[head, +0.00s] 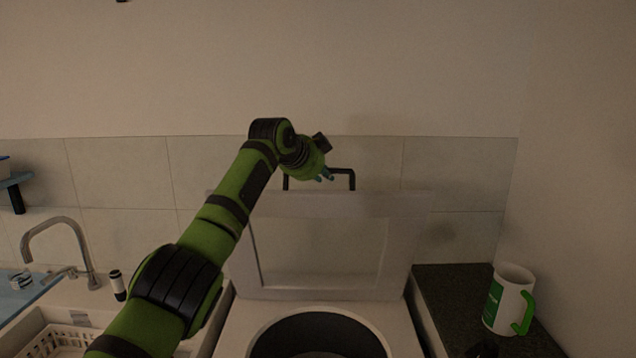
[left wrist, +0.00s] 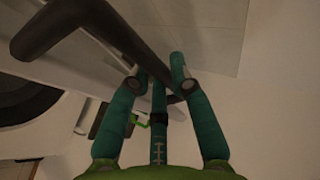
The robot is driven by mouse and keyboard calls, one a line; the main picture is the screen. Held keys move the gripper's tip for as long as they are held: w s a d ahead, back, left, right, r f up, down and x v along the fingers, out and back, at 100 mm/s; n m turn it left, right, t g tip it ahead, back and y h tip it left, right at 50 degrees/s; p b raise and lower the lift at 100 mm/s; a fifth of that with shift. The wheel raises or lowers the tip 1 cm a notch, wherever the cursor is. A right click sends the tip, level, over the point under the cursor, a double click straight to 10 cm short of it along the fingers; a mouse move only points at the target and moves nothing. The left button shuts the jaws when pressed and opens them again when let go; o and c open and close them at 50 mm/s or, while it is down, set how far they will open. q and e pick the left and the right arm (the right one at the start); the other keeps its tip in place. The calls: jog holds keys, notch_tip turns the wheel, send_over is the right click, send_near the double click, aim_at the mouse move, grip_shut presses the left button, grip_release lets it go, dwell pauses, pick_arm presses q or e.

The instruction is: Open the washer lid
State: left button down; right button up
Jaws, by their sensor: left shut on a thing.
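The washer lid (head: 320,245) stands raised, close to upright, at the back of the washer (head: 255,318). The round dark drum opening (head: 318,338) is uncovered below it. A black bar handle (head: 343,171) sticks up from the lid's top edge. My left gripper (head: 325,175) is at this handle and shut on it. In the left wrist view the gripper's teal fingers (left wrist: 164,85) close around the dark handle bar (left wrist: 115,35). The right gripper is not in view.
A white mug with a green handle (head: 508,300) stands on the dark counter (head: 450,290) to the right. A sink tap (head: 62,245), a small bottle (head: 117,285) and a white basket (head: 60,342) are at the left. A tiled wall (head: 460,165) is close behind the lid.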

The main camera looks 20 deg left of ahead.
pick_arm(q)
jog(key=shift+w+a+r, duration=0.1)
jog(key=shift+w, duration=0.05)
jog(key=c, duration=1.4)
grip_release()
jog(key=shift+r, duration=0.1)
jog(key=v, duration=1.2)
